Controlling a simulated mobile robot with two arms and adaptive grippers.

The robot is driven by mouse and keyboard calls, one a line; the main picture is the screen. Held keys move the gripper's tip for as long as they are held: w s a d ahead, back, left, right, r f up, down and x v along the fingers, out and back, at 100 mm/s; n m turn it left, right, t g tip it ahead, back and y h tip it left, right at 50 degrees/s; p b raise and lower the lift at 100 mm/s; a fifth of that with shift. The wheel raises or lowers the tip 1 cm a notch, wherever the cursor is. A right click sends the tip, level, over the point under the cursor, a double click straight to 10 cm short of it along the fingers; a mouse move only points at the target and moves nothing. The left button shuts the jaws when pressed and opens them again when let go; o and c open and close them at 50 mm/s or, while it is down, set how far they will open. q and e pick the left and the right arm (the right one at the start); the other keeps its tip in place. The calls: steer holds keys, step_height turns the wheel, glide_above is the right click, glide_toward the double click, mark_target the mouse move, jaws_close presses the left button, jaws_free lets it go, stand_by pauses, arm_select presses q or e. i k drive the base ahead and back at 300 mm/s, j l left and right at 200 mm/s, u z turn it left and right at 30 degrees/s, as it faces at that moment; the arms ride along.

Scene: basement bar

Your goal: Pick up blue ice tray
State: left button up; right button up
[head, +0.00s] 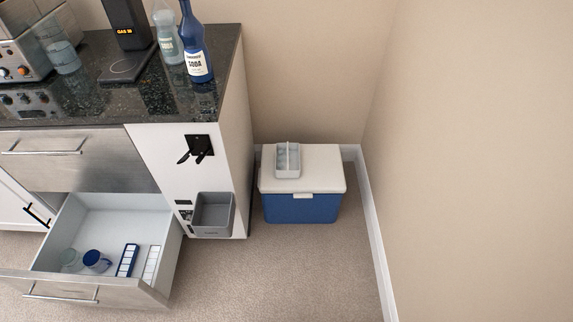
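The blue ice tray (127,260) lies in the open lower drawer (112,222), toward its right side. It is a narrow strip with a blue rim and pale compartments. A similar white tray (151,264) lies just to its right, and a blue mug (97,261) stands to its left. Nothing covers the blue tray in the head view. Neither of my grippers shows in this view.
A clear glass (71,260) also sits in the drawer. A grey bin (213,214) is on the cabinet side. A blue cooler (301,207) with a grey divided container (288,160) on its lid stands by the wall. Bottles (197,50) stand on the counter. Carpet at front right is clear.

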mark_target(127, 263)
steer(key=u, duration=1.75)
steer(key=i+j+z, duration=0.2)
steer(key=i+j, duration=0.3)
